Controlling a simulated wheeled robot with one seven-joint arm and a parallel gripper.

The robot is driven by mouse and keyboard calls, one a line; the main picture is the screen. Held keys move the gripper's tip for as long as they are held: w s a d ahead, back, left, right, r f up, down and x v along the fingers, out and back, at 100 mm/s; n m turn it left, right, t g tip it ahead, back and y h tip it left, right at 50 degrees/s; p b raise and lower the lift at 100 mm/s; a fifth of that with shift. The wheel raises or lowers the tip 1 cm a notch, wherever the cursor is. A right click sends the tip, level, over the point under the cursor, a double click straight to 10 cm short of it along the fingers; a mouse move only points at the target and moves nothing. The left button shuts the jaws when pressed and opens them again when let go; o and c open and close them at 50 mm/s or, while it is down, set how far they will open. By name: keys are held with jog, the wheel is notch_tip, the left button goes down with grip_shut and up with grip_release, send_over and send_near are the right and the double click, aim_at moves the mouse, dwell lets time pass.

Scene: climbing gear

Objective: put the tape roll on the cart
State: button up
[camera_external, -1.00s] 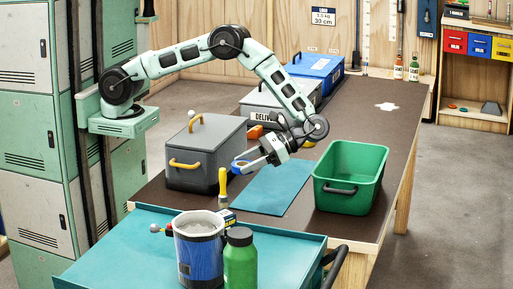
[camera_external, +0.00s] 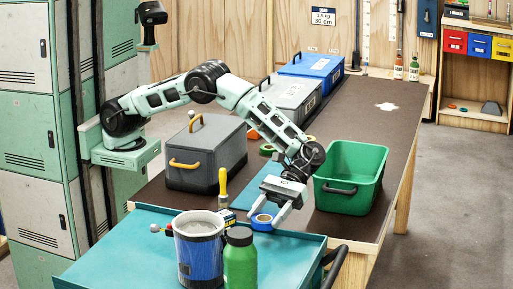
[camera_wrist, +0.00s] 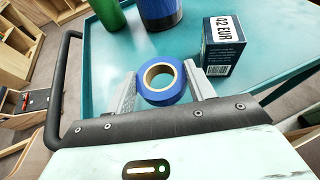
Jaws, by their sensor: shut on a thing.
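The blue tape roll (camera_external: 262,221) is between the fingers of my gripper (camera_external: 271,217), which is shut on it. In the wrist view the tape roll (camera_wrist: 161,82) shows its tan core, with a finger on each side. The cart (camera_external: 120,245) has a teal top with a raised rim and stands at the front. In the external view the gripper and roll are at the cart's far right edge, near the table's front edge. In the wrist view the cart's teal top (camera_wrist: 120,60) lies beyond and below the roll. I cannot tell the exact height of the roll above it.
On the cart stand a blue and white pot (camera_external: 199,255), a green bottle (camera_external: 240,262) and a small box (camera_external: 228,217). The box (camera_wrist: 222,45) is right of the roll in the wrist view. A green bin (camera_external: 349,180) and grey case (camera_external: 206,155) stand on the table.

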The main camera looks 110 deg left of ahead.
aim_at(267, 239)
jog(key=shift+f, duration=2.3)
jog(key=shift+f, duration=0.1)
jog(key=o, duration=0.9)
jog(key=shift+o, duration=0.2)
jog(key=v, duration=1.2)
